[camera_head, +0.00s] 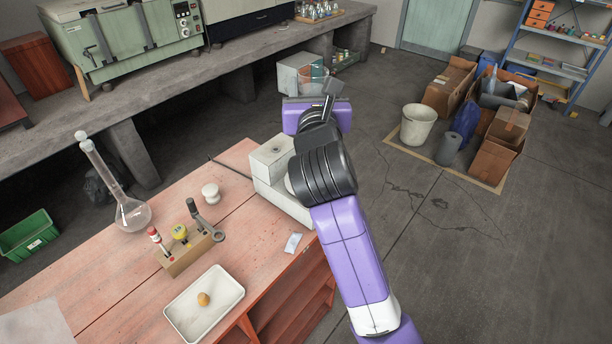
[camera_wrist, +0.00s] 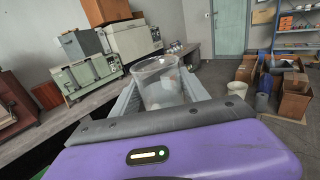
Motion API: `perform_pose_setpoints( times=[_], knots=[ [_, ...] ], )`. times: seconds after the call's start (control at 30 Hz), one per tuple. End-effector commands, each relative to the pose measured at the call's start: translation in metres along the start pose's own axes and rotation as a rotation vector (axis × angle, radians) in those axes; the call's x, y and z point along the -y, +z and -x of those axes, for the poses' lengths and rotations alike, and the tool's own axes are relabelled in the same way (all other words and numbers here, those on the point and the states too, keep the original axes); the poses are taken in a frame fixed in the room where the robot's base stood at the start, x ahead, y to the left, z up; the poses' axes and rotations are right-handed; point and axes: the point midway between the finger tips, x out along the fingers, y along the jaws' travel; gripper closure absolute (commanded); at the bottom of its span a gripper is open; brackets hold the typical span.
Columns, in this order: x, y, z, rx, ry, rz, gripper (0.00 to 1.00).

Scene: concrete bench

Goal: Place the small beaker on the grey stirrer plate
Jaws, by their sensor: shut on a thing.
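The small beaker (camera_wrist: 158,80) is clear glass and shows in the wrist view, upright or nearly so, between the two grey fingers of my gripper (camera_wrist: 162,92). The gripper is shut on it. A pale grey block-like device (camera_head: 268,158) with a low front part stands at the bench's right end, partly hidden by my arm. It may be the stirrer plate, but its top is not clearly visible.
On the red bench (camera_head: 110,262) are a long-necked flask (camera_head: 132,214), a white jar (camera_head: 211,193), a wooden holder (camera_head: 186,255) with several tools, and a white tray (camera_head: 196,310). A thin dark rod sticks out left of the device. Bare bench lies around the jar.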

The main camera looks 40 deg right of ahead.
Motion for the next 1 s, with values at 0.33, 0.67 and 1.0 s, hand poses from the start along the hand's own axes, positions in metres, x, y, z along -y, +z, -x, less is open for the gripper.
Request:
perform_pose_setpoints(
  times=[0.33, 0.67, 1.0],
  knots=[
    [-0.013, -0.029, 0.001, -0.005, 0.054, 0.004, 0.95],
    [-0.013, -0.110, 0.001, -0.003, 0.054, 0.004, 0.95],
    [-0.013, -0.155, 0.000, 0.000, 0.053, 0.001, 0.95]
  ],
)
